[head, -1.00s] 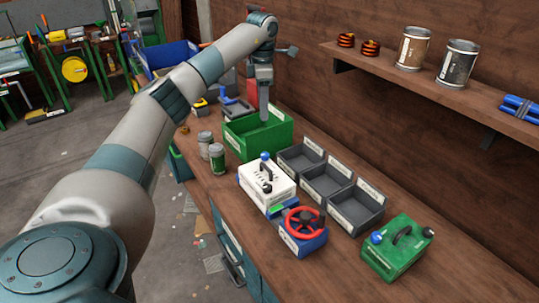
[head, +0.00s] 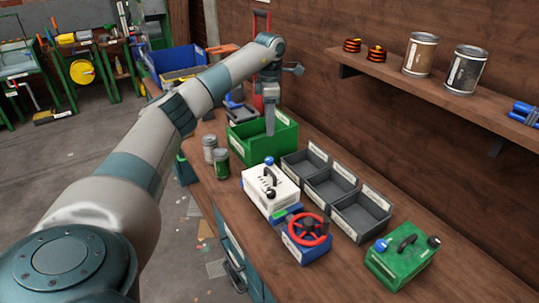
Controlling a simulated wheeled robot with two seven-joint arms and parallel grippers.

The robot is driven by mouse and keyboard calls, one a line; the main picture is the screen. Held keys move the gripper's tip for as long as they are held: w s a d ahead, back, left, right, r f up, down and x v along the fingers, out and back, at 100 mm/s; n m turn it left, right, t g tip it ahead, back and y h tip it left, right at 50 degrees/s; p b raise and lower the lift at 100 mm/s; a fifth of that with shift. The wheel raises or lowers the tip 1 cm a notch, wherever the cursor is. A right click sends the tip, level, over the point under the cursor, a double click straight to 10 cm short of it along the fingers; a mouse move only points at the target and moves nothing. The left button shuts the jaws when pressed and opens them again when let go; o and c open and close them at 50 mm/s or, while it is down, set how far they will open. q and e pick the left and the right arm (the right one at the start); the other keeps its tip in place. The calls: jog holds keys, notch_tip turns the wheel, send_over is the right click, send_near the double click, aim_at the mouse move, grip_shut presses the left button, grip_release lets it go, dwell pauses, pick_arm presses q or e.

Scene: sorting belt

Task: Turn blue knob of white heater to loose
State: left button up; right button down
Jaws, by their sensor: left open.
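The white heater (head: 262,194) stands on the wooden bench, a black handle on its top. Its blue knob (head: 269,160) sits at the back top edge. My left gripper (head: 270,130) hangs pointing down over the green bin behind the heater, apart from the knob; its fingertips are small in the picture and nothing shows held in them. My right gripper is not in view.
A blue box with a red wheel (head: 308,232) stands right in front of the heater. Grey trays (head: 330,186) lie to its right, two cans (head: 221,163) to its left, a green bin (head: 285,138) behind. A green heater-like box (head: 402,262) stands front right. A shelf (head: 450,100) is on the wall.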

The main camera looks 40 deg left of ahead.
aim_at(270, 159)
pick_arm(q)
jog(key=f+p, duration=0.2)
jog(key=f, duration=0.4)
jog(key=f+p, duration=0.2)
jog(key=f, duration=0.4)
jog(key=shift+w+a+f, duration=0.1)
jog(key=shift+w+f, duration=0.1)
jog(key=shift+f, duration=1)
jog(key=c, duration=1)
